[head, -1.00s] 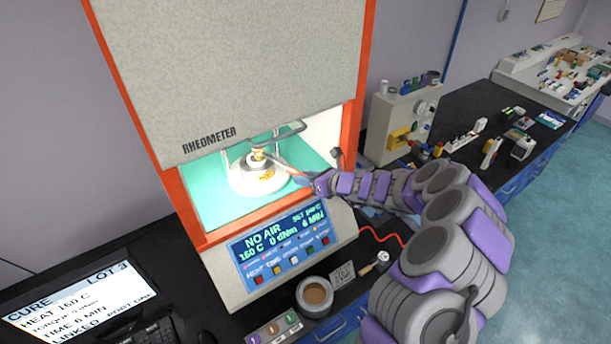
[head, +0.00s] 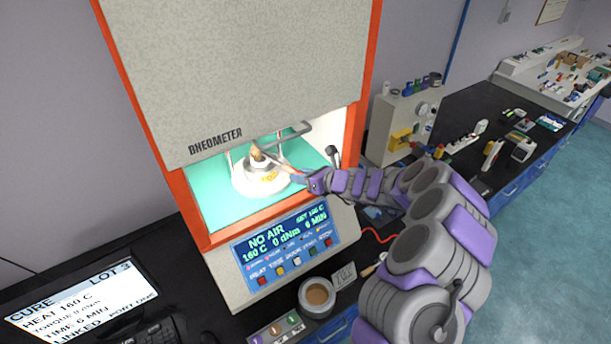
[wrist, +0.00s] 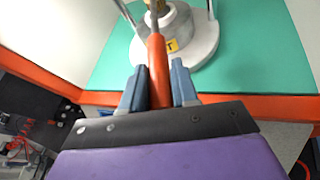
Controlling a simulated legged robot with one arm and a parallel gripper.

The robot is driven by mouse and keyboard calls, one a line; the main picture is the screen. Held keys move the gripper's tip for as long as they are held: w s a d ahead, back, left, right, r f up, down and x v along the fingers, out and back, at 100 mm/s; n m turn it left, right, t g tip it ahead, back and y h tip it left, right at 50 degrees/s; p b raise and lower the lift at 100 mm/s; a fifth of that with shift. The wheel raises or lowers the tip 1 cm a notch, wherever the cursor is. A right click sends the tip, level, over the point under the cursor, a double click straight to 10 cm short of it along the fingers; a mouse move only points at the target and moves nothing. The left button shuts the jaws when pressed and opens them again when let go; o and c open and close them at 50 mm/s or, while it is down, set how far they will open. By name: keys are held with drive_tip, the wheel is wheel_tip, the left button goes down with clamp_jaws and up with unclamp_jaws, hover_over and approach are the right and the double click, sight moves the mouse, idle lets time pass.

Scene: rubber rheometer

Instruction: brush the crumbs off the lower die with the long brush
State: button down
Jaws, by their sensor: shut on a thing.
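My gripper (head: 308,181) reaches into the open rheometer chamber from the right. In the wrist view its two blue-grey fingers (wrist: 158,88) are shut on the orange handle of the long brush (wrist: 157,64). The brush slants up and left in the head view, and its tan tip (head: 256,152) is at the top of the lower die (head: 258,164). Whether the bristles touch the die is unclear. The die stands on a round white base (head: 247,187) with a yellow label. I cannot make out separate crumbs.
The orange-red chamber frame (head: 355,145) and thin posts beside the die (head: 230,162) bound the space. The control panel (head: 285,243) is below the opening. A cup of brown material (head: 317,296) stands on the black bench, and a grey instrument (head: 398,120) stands to the right.

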drive_tip(key=shift+s+a, duration=0.2)
drive_tip(key=shift+s, duration=0.3)
drive_tip(key=shift+s+d, duration=0.55)
drive_tip(key=shift+d, duration=0.55)
drive_tip(key=shift+w+d, duration=0.3)
drive_tip(key=shift+d, duration=0.3)
drive_tip(key=shift+w+a+f, duration=0.1)
drive_tip(key=shift+w+a, duration=0.15)
drive_tip(key=shift+a, duration=0.5)
drive_tip(key=shift+w+a+p, duration=0.3)
drive_tip(key=shift+w+a, duration=0.1)
drive_tip(key=shift+w, duration=0.05)
drive_tip(key=shift+s+d, duration=0.6)
drive_tip(key=shift+s, duration=0.05)
drive_tip(key=shift+d, duration=0.1)
